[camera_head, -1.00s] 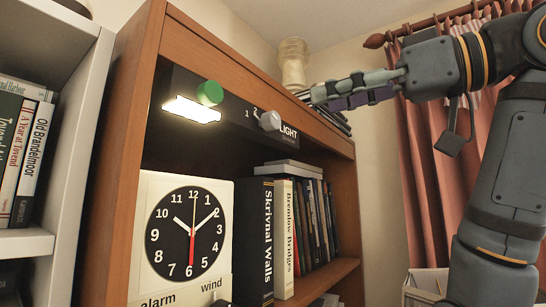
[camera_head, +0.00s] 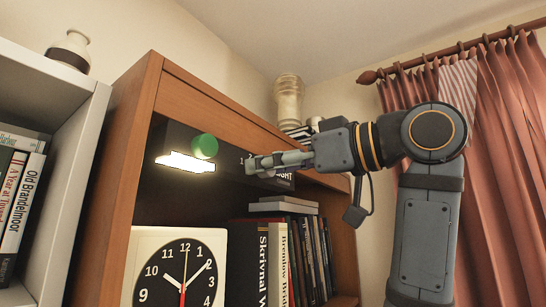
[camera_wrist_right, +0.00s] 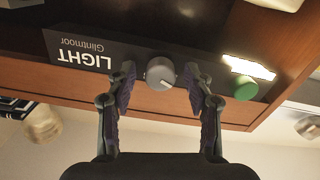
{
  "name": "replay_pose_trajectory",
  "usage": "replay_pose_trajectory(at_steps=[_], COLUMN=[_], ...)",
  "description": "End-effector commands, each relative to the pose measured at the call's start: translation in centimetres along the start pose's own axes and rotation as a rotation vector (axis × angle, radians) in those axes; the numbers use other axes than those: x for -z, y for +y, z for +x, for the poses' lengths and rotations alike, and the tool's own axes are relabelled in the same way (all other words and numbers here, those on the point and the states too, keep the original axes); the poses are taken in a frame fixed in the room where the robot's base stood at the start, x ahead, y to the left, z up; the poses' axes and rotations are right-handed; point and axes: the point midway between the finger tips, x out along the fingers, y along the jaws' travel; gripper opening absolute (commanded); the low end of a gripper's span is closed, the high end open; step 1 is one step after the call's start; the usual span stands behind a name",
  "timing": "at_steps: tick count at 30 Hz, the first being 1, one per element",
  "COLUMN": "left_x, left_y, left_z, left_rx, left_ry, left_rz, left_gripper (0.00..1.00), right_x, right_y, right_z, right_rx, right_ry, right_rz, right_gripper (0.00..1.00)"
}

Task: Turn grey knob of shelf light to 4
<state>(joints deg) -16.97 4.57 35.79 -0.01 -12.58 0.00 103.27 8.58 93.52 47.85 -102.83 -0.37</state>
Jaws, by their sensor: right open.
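The shelf light is a dark panel (camera_head: 226,158) under the top board of a brown bookcase, with a lit white lamp strip (camera_head: 185,162) and a green knob (camera_head: 204,146). My right gripper (camera_head: 252,163) is at the panel right of the green knob and hides the grey knob in the head view. In the right wrist view the grey knob (camera_wrist_right: 160,73) sits between the two spread fingers of my right gripper (camera_wrist_right: 162,78). The fingers look apart from it. A small mark shows on the knob; most of its scale is hidden. My left gripper is out of view.
A clock (camera_head: 180,270) and a row of books (camera_head: 283,250) stand on the shelf below the light. A pale vase (camera_head: 288,98) stands on top of the bookcase. A white shelf unit (camera_head: 60,95) is at left; red curtains (camera_head: 500,150) hang at right.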

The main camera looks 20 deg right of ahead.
Motion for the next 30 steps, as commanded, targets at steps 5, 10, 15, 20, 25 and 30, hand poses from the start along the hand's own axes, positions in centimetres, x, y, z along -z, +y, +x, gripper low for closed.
replay_pose_trajectory(at_steps=[5,10,15,20,25,30], left_x=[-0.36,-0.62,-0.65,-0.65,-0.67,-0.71], left_y=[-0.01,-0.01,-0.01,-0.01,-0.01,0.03], left_z=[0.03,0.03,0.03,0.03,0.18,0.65], left_rx=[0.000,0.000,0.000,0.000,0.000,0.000], left_ry=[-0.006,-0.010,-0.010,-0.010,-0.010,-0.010], left_rz=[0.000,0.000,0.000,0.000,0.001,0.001], left_gripper=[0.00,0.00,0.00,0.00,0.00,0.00], right_x=[-0.04,-0.03,-0.03,-0.03,-0.08,-0.17], right_y=[-0.02,-0.01,-0.01,-0.01,-0.02,-0.03], right_z=[0.06,0.04,0.03,0.03,0.03,0.03], right_rx=[0.000,0.000,0.000,0.000,0.000,0.000], right_ry=[0.001,0.001,0.001,0.000,0.001,0.001], right_rz=[0.000,0.000,0.000,0.000,0.017,0.079], right_gripper=[0.52,0.36,0.13,0.00,0.00,0.00])
